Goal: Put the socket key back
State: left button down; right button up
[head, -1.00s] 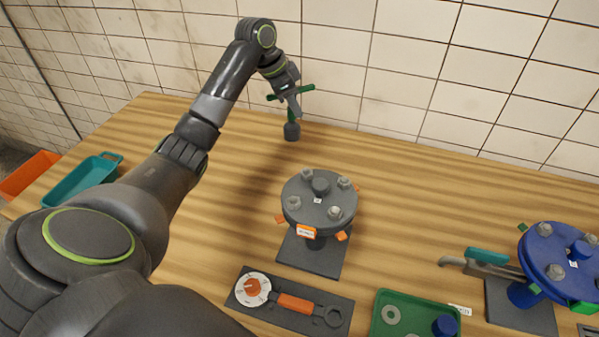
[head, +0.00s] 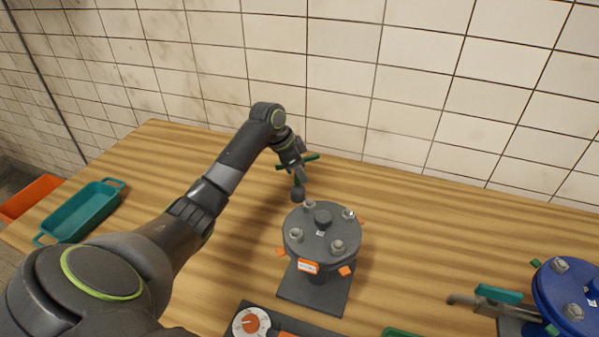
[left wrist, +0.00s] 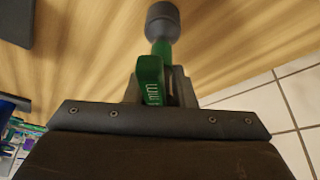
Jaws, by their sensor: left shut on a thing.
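The socket key (head: 313,157) has a green T-shaped handle and a dark grey round socket (head: 298,194) at its lower end. My left gripper (head: 297,173) is shut on it and holds it with the socket down, just behind the grey flange in the head view. I cannot tell whether the socket touches anything. My right gripper is not in view.
The grey flange (head: 322,235) with several bolts stands at the middle. A dial and tool board (head: 250,322) is in front. A blue flange (head: 572,290) stands right, teal and orange trays (head: 82,212) (head: 28,197) left. The back of the table (head: 440,200) is clear; a tiled wall is behind.

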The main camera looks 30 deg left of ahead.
pick_arm(q)
jog(key=shift+f, duration=0.45)
jog(key=c, duration=1.2)
grip_release()
jog(key=shift+f, duration=0.1)
jog(key=shift+c, duration=0.2)
jog(key=b+v, duration=0.2)
jog(key=v, duration=1)
jog(key=shift+s, duration=0.1)
